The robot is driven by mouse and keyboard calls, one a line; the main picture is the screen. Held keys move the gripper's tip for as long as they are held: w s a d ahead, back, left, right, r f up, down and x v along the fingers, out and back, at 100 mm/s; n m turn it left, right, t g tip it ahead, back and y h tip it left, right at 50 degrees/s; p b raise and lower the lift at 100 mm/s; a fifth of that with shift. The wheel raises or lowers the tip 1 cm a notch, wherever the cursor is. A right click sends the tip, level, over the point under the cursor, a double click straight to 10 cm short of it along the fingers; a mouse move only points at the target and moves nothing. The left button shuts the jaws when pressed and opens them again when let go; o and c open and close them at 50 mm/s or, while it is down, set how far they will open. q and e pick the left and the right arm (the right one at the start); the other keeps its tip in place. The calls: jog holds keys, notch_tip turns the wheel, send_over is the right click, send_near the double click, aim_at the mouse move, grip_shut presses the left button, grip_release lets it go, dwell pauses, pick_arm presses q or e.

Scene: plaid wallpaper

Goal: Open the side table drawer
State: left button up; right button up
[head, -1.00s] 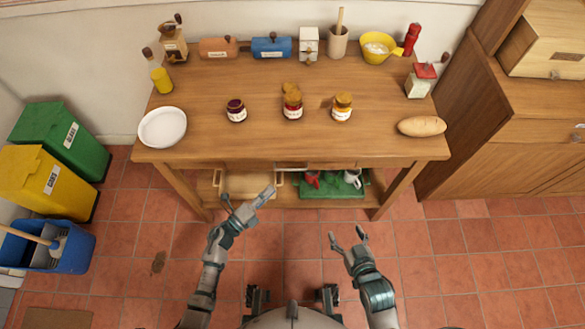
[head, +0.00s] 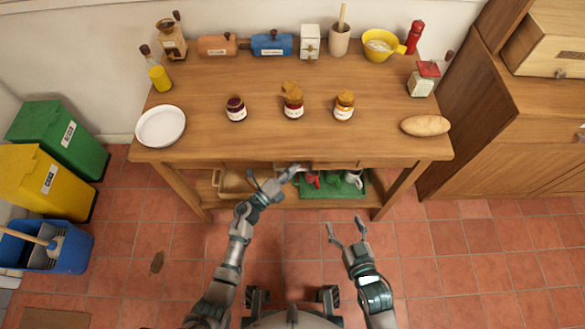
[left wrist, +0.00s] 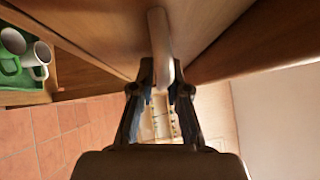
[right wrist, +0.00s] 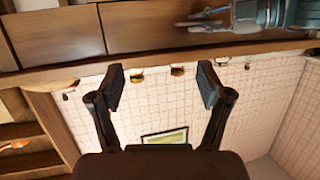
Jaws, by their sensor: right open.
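The wooden side table (head: 200,115) stands ahead of me. Its drawer front lies under the front edge of the top and is mostly hidden from above in the head view. In the left wrist view a pale bar handle (left wrist: 160,40) stands out from a wooden front. My left gripper (head: 293,170) is at the table's front edge. In its wrist view the fingertips (left wrist: 161,75) are close together on both sides of the handle, closed on it. My right gripper (head: 347,232) is open and empty, low in front of the table; its fingers (right wrist: 160,88) are wide apart.
Several jars, a white plate (head: 161,126) and bread (head: 425,125) are on the tabletop. The lower shelf holds a green tray (head: 335,190) with mugs and a wooden tray (head: 228,187). Bins (head: 60,140) stand left and a cabinet (head: 480,130) right.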

pick_arm(q)
grip_shut()
jog(key=shift+s, duration=0.2)
jog(key=s+p, duration=0.5)
jog(key=s, duration=2.1)
jog(key=shift+s+f, duration=0.25)
pick_arm(e)
jog(key=s+d+f+g+h, duration=0.1)
jog(key=s+d+f+g, duration=0.1)
jog(key=s+f+g, duration=0.2)
jog(key=s+d+f+g+h, duration=0.1)
jog(key=s+d+f+g, duration=0.2)
jog(key=s+g, duration=0.3)
jog(key=s, duration=0.4)
jog(key=shift+d+f+h, duration=0.15)
jog(key=shift+f+h, duration=0.2)
jog(key=shift+h, duration=0.05)
pick_arm(q)
jog(key=shift+a, duration=0.1)
jog(key=shift+o, duration=1.7)
grip_release()
jog(key=shift+w+r, duration=0.1)
pick_arm(e)
jog(key=shift+w, duration=0.1)
